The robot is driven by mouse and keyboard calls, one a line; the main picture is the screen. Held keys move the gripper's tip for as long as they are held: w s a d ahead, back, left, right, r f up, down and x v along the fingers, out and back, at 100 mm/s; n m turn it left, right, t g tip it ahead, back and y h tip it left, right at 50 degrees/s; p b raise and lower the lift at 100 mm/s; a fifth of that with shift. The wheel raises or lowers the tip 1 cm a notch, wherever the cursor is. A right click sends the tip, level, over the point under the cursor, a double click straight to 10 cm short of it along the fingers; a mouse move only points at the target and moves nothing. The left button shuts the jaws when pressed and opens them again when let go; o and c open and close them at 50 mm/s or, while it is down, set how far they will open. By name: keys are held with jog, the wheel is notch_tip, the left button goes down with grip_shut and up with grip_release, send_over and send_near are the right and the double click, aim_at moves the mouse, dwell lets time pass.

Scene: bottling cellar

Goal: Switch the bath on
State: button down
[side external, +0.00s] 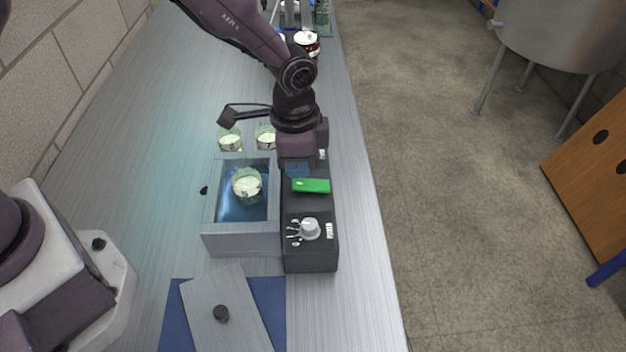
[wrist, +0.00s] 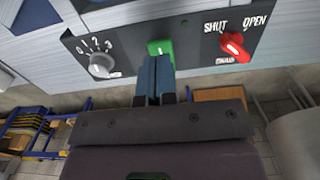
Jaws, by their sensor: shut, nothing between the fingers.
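The bath (side external: 240,243) is a grey open box of water on the bench, with a glass beaker (side external: 247,186) standing in it. Its dark control box (side external: 312,258) adjoins its right side. On the box is a bright green rocker switch (side external: 311,185), which also shows in the wrist view (wrist: 160,46). My gripper (side external: 297,170) is shut and empty, with its blue fingertips (wrist: 155,62) right at the green switch. I cannot tell whether they touch it. The fingers cover part of the switch in the wrist view.
Two beakers (side external: 230,140) stand behind the bath. A grey lid (side external: 228,308) lies on a blue mat (side external: 178,318) in front.

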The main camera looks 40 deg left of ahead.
aim_at(298, 183)
jog(key=shift+f, duration=1.4)
dwell(0.6)
jog(key=shift+r, duration=3.05)
jog(key=shift+s+a+f+n+g, duration=0.2)
jog(key=shift+s+n, duration=0.05)
jog(key=shift+s, duration=0.25)
jog(key=shift+s+a+f+n+g, duration=0.15)
jog(key=shift+s+a+n+g, duration=0.1)
jog(key=shift+s, duration=0.25)
jog(key=s+a+r+n+t, duration=0.3)
jog(key=s+a+r+n, duration=0.1)
jog(key=s+a+r, duration=0.3)
jog(key=s+a+r+n+t, duration=0.3)
jog(key=s+a+r, duration=0.4)
jog(key=r, duration=0.8)
jog(key=s+n, duration=0.1)
jog(key=s, duration=0.2)
jog(key=shift+s+a, duration=0.25)
jog(key=shift+s, duration=0.15)
